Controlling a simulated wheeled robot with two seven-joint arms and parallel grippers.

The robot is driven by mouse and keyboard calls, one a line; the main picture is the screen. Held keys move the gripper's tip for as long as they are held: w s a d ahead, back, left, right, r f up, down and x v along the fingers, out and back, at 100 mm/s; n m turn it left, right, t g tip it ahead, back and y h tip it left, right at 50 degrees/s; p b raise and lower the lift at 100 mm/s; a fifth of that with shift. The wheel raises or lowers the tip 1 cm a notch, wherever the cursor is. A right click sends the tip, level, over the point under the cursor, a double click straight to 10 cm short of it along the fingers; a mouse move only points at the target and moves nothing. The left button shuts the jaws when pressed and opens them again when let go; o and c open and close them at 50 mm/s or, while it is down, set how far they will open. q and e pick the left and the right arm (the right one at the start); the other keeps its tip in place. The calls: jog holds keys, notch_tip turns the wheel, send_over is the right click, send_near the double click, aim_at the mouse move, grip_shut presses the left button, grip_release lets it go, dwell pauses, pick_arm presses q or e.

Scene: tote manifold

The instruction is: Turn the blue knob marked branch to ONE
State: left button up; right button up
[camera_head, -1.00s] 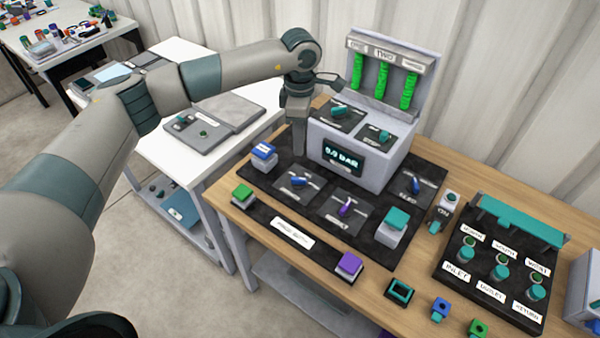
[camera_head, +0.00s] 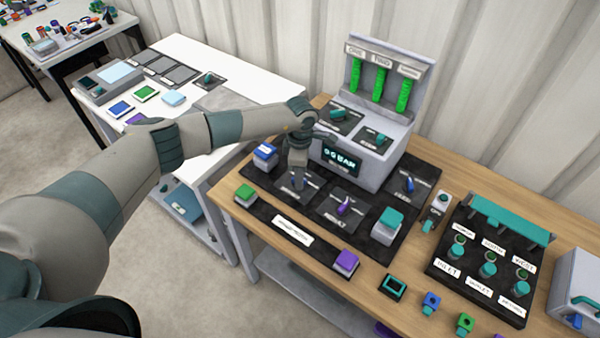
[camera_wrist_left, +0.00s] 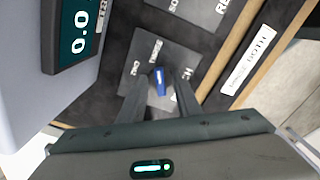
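The blue knob (camera_wrist_left: 160,79) shows in the wrist view on a dark plate (camera_wrist_left: 181,70) whose label is partly covered and ends in "CH". Words around the knob include what reads as TWO and THREE; the rest is hidden by the fingers. My left gripper (camera_wrist_left: 160,100) points down over this plate. Its two fingers stand on either side of the knob, with a gap showing. In the head view, my left gripper (camera_head: 297,183) is at the left knob plate and hides most of the knob. My right gripper is not in view.
A grey console (camera_head: 364,163) with a lit display and three green columns stands close behind the gripper. A purple knob (camera_head: 344,207) and another blue knob (camera_head: 409,184) share the black mat. A blue-topped block (camera_head: 264,152) and a green-topped block (camera_head: 245,194) stand left of the gripper.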

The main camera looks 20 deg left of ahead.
pick_arm(q)
grip_shut()
